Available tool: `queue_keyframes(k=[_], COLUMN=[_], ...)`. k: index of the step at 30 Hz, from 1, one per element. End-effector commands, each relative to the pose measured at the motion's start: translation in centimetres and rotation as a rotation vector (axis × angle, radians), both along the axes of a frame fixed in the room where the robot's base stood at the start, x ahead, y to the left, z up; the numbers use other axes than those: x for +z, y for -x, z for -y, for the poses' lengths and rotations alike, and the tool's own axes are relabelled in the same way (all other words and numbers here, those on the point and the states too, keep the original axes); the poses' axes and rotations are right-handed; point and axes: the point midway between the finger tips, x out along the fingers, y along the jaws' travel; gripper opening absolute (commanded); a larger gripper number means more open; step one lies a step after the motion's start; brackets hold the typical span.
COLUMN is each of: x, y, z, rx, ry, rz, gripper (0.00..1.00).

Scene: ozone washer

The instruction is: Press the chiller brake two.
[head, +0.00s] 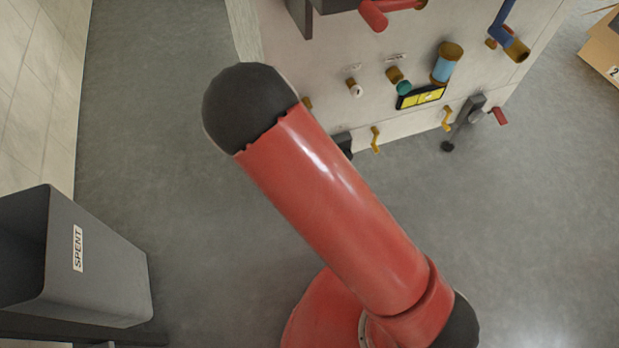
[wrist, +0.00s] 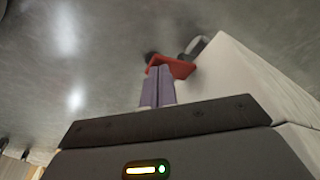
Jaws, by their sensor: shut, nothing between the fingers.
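My gripper (wrist: 157,88) shows in the wrist view with its two purple-grey fingers together and nothing between them. A red part (wrist: 180,66) with dark pieces lies just beyond the fingertips, beside a pale box-like body; I cannot tell whether they touch. In the head view a pale machine panel (head: 440,40) carries a grey lever (head: 467,114) with a black ball end and a red piece (head: 499,116) at its lower right. No readable label shows which part is chiller brake two. My gripper is not seen in the head view.
The panel also carries a red handle (head: 373,15), a blue handle (head: 502,18), a yellow display (head: 421,97), a blue cylinder (head: 444,68) and small knobs. A grey SPENT bin (head: 110,265) stands at left, a cardboard box (head: 602,45) at right.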

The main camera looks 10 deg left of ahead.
Motion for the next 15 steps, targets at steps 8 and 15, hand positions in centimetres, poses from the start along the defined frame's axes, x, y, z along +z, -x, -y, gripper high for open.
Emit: queue_keyframes(k=[8, 15], x=[-1.8, -2.4], y=[0.0, 0.0], z=[0.1, 0.0], rx=[-0.002, -0.001], ry=[0.000, 0.000], rz=[-0.001, 0.000], gripper=[0.00, 0.00])
